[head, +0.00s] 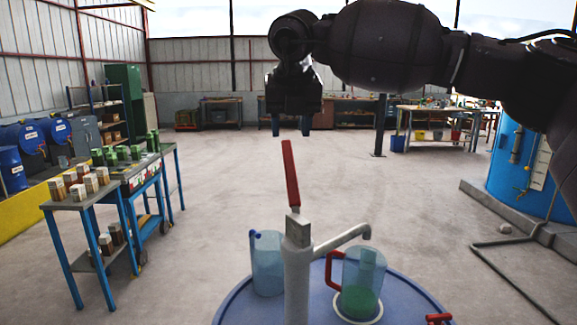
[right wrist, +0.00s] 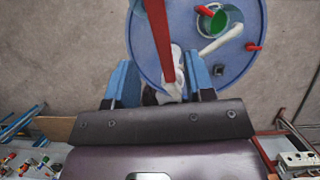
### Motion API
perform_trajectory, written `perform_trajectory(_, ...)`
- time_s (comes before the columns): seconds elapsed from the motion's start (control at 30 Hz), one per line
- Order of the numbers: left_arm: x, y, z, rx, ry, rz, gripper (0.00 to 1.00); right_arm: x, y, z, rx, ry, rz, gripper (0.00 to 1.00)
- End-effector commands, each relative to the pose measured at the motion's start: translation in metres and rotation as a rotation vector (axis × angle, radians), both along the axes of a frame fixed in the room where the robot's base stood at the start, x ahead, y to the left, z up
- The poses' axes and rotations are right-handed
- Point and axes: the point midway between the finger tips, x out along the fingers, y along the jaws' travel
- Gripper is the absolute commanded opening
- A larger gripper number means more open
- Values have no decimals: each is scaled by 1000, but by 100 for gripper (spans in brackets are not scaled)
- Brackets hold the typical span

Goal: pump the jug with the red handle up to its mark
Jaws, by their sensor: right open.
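The jug with the red handle (head: 349,264) stands on the blue drum's lid (head: 232,312), under the end of the pump spout (head: 340,242). Green liquid (head: 359,300) fills its lower part; I cannot make out its mark. The grey pump body (head: 297,262) carries a red lever (head: 291,175) that points up. My right gripper (head: 290,130) is open just above the lever's top in the head view. In the right wrist view, the lever (right wrist: 161,40) runs between the open fingers (right wrist: 161,82); I cannot tell whether they touch it. My left gripper is out of view.
A jug with a blue handle (head: 267,270) stands left of the pump. A small red fitting (head: 438,318) is at the drum's right edge. Blue-legged carts (head: 95,195) with boxes stand left, a blue tank (head: 520,165) right. The floor between is clear.

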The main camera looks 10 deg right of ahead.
Motion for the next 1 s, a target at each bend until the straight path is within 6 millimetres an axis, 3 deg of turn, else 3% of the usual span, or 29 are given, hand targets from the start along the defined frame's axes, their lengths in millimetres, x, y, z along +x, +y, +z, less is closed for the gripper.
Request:
perform_trajectory(0.5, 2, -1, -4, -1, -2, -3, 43, 31, -4, -78, -3, 4, 2, 49)
perform_trajectory(0.7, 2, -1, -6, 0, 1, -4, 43, 37, -4, -91, -2, 3, 2, 49)
perform_trajectory(1.0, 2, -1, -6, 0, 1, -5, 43, 38, -4, -93, -2, 1, 3, 49)
